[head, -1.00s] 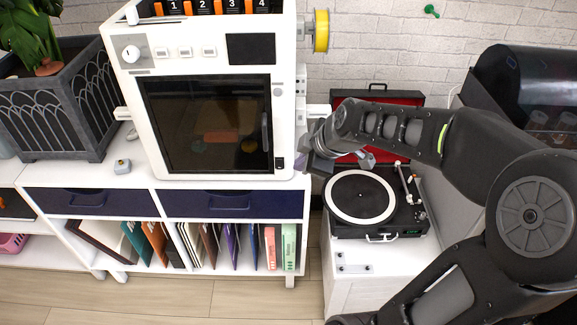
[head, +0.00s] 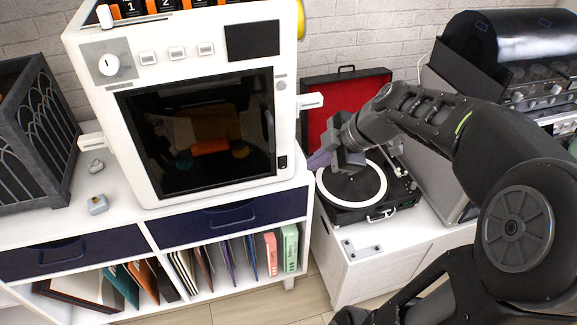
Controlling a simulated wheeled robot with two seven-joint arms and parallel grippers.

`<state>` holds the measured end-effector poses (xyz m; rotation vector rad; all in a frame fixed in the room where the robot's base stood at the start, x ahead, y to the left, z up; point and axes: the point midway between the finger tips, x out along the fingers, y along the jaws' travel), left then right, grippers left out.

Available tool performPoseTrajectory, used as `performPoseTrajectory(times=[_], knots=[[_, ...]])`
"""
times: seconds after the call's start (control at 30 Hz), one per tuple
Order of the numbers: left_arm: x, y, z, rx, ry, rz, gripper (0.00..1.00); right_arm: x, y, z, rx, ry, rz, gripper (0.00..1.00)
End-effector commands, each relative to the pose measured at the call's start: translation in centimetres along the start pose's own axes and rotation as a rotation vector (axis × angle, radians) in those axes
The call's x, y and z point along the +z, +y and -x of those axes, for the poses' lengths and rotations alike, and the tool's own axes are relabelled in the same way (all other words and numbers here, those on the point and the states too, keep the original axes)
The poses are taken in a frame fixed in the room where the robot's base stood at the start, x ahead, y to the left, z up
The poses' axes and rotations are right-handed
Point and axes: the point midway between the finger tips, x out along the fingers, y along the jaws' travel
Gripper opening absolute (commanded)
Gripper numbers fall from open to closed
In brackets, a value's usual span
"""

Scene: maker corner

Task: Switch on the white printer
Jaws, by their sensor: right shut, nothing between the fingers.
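The white printer (head: 205,65) stands on the white cabinet at the left of the head view. It has a dark glass door (head: 200,135), a round white knob (head: 108,66), three small buttons (head: 176,53) and a dark blank screen (head: 252,40). A small black switch (head: 283,162) sits at the lower right of its front. My right gripper (head: 322,159) is shut and empty, just right of the printer's lower right corner, in front of the turntable. It appears apart from the printer. My left gripper is not in view.
A turntable (head: 345,188) with a red-lined lid stands on a white stand at the right. A dark planter (head: 35,140) is at the left. Small metal pieces (head: 97,204) lie on the cabinet top (head: 125,222). A dark machine (head: 500,45) stands at the back right.

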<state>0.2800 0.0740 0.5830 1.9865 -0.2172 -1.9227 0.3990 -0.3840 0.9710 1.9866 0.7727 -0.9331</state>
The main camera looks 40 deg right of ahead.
Motion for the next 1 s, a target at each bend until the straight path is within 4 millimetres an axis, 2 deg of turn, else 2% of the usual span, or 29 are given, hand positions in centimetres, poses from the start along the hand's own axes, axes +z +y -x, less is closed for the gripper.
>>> performPoseTrajectory(times=[0.57, 0.77, 1.0], knots=[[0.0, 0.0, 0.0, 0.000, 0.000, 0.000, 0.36, -0.1, -0.2, -0.4, -0.007, 0.003, 0.042, 0.00], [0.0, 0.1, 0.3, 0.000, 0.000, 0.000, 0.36, -0.1, -0.2, -2.3, -0.011, 0.004, 0.039, 0.00], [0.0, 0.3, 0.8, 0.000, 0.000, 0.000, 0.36, -0.1, -0.3, -6.7, -0.012, 0.004, 0.039, 0.00]])
